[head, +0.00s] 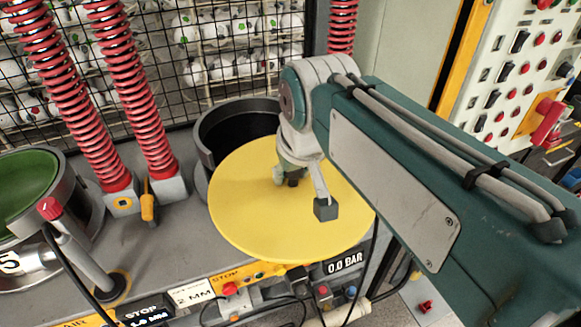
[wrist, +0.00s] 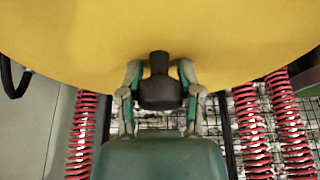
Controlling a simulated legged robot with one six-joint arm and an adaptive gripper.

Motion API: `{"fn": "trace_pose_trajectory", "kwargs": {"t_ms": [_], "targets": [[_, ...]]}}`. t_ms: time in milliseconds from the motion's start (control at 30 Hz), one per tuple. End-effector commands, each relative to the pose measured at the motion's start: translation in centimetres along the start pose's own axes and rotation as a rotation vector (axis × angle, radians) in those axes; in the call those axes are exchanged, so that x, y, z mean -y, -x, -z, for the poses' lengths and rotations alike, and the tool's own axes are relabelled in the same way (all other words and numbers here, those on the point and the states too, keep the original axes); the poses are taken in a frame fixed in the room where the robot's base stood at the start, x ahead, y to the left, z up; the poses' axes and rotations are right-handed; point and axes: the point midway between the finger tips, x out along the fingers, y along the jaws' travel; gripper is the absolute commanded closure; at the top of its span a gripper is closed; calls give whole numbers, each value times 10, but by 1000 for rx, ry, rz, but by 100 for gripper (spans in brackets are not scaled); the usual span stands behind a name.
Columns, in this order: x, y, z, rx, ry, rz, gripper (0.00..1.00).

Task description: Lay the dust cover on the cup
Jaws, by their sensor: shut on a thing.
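The dust cover (head: 255,215) is a flat yellow disc with a dark knob (wrist: 160,88) on top. My gripper (head: 302,195) is over the disc in the head view. In the wrist view my gripper (wrist: 160,95) has its fingers on both sides of the knob, shut on it. The cup (head: 208,133) is a dark, open round vessel on the bench, behind the disc. The disc is in front of the cup and hides its near part. The disc's near edge reaches past the bench's front edge. I cannot tell whether the disc touches the cup.
A second cup with a green inside (head: 25,185) stands at the left. Red coil springs (head: 130,85) rise behind the bench, before a black mesh (head: 215,60) with many balls. A red-knobbed lever (head: 80,245) stands front left. A control panel (head: 510,70) is at the right.

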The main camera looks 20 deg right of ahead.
Motion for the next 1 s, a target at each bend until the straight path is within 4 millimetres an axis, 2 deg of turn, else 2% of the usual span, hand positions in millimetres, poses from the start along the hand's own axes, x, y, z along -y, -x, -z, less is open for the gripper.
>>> {"fn": "trace_pose_trajectory", "kwargs": {"t_ms": [267, 1000], "targets": [[0, -2, 6, -1, 0, 0, 100], [0, -31, 76, 0, 0, 0, 100]]}}
